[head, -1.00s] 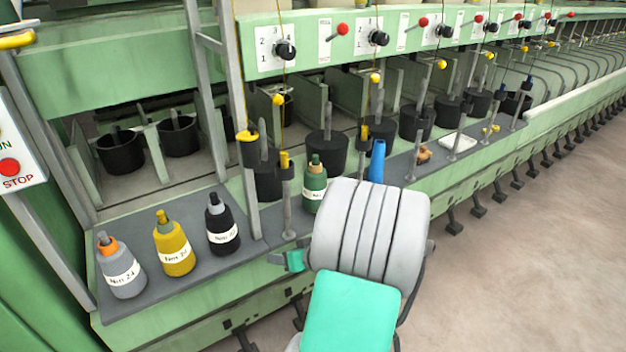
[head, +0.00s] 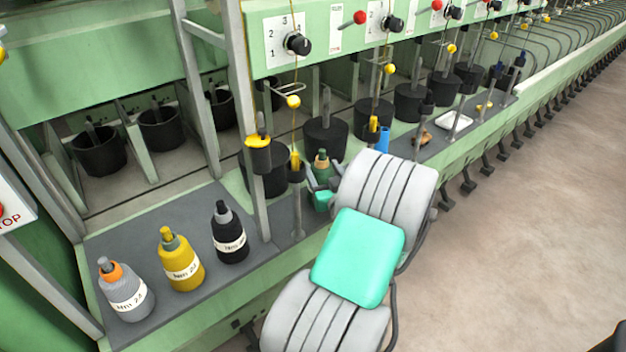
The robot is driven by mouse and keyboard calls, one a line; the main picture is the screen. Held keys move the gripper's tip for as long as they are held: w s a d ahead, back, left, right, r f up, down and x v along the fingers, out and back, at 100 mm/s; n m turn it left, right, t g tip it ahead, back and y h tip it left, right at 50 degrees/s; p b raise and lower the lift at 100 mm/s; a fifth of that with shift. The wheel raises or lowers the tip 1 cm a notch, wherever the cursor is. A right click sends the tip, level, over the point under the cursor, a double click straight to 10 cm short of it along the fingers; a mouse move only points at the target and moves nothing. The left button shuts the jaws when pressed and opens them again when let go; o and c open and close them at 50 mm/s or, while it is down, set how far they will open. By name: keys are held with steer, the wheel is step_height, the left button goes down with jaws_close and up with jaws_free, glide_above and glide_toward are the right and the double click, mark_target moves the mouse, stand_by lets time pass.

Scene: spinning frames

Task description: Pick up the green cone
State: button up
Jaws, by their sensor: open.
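The green cone (head: 322,165) stands upright on the grey shelf of the frame, right of a metal post. Its top shows; its lower part is hidden behind my gripper and arm.
A grey cone with an orange top (head: 123,290), a yellow cone (head: 181,262) and a black cone (head: 230,235) stand on the left shelf. A blue cone (head: 383,139) is just behind my arm. A thin post (head: 297,205) stands left of my gripper. Open floor lies right.

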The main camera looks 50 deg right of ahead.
steer(key=x, duration=0.2)
steer(key=p+x, duration=0.1)
steer(key=x, duration=0.3)
steer(key=shift+d+f, duration=0.25)
steer(key=shift+d, duration=0.3)
steer(key=shift+s, duration=0.1)
steer(key=shift+c, duration=0.2)
jaws_close()
steer(key=shift+r, duration=0.1)
